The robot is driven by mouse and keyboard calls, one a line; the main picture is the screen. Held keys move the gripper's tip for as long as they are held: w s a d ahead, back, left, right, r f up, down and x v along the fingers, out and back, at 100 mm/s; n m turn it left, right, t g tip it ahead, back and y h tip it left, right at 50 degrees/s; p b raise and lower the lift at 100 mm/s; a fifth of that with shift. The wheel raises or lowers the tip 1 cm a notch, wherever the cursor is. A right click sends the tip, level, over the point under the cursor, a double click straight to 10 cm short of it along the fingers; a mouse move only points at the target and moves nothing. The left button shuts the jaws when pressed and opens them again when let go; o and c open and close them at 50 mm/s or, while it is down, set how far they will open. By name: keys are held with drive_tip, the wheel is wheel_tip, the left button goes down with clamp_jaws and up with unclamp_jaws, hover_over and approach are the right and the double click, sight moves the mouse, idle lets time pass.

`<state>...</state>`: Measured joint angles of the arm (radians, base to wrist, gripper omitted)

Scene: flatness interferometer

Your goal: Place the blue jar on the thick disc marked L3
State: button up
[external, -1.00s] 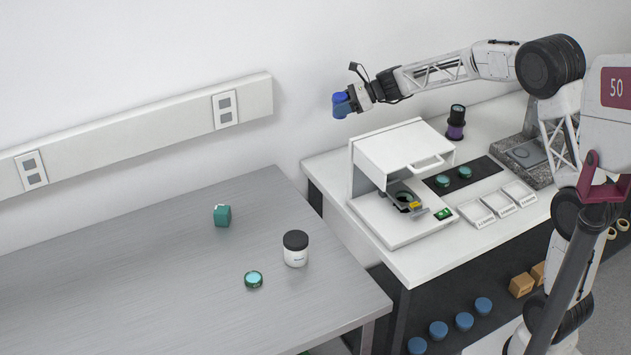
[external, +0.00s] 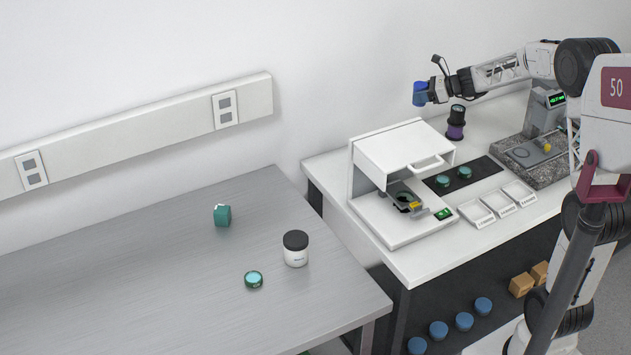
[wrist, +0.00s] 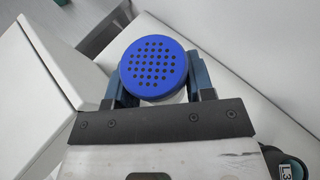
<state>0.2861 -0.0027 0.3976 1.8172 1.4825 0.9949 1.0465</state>
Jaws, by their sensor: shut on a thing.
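My gripper (external: 428,92) is shut on the blue jar (external: 419,94) and holds it in the air above the back of the white bench. In the wrist view the jar's round blue lid (wrist: 153,66), dotted with holes, sits between the two fingers. A dark item with a white label reading L3 (wrist: 289,171) is cut off at the lower right of the wrist view. Two green discs (external: 443,181) (external: 465,171) lie on the black mat in the external view, but their marks are too small to read there.
A white boxy instrument (external: 405,155) stands below and left of the mat. A black and purple cylinder (external: 456,123) stands behind it, near my gripper. White trays (external: 497,205) and a granite stand (external: 527,162) are to the right. The grey table (external: 120,270) holds a white jar (external: 295,249).

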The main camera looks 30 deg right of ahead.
drive_tip(key=s+d+m+t+h, duration=0.1)
drive_tip(key=s+d, duration=0.4)
drive_tip(key=d, duration=0.4)
drive_tip(key=s+d+m+t+h, duration=0.1)
drive_tip(key=s+d+m+h, duration=0.1)
drive_tip(key=s+d, duration=0.5)
wheel_tip(320, 180, down, 5)
drive_tip(key=w+d, duration=0.1)
drive_tip(key=d, duration=0.1)
drive_tip(key=shift+w+f, duration=0.2)
drive_tip(key=shift+w, duration=0.2)
drive_tip(key=shift+w, duration=0.15)
hover_over(459, 108)
drive_tip(key=shift+f, duration=0.75)
drive_tip(key=shift+f, duration=1.75)
drive_tip(key=shift+f, duration=0.15)
